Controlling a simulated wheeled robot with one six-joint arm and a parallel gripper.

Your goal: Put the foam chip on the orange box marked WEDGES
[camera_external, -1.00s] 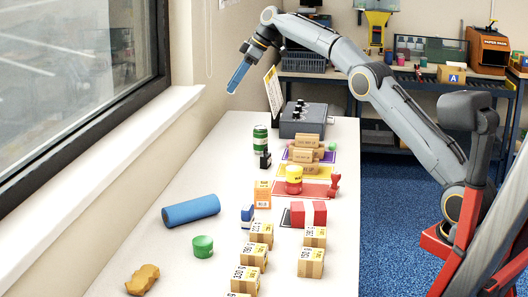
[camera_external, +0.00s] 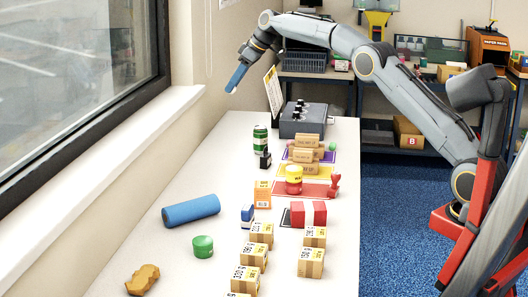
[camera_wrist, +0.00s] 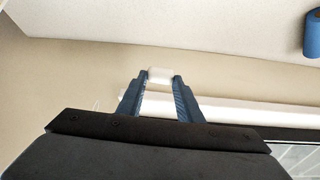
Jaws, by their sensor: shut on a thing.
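My gripper (camera_external: 232,89) hangs in the air near the wall and window end, above the far left part of the table. In the wrist view its blue fingers (camera_wrist: 160,84) are shut on the white foam chip (camera_wrist: 160,74), which sits between the fingertips. The chip is too small to make out clearly in the external view.
A green can (camera_external: 260,139), a grey knobbed box (camera_external: 303,122) and an upright sign (camera_external: 273,88) stand toward the far end. Several cartons line the front. The table's left far strip is clear.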

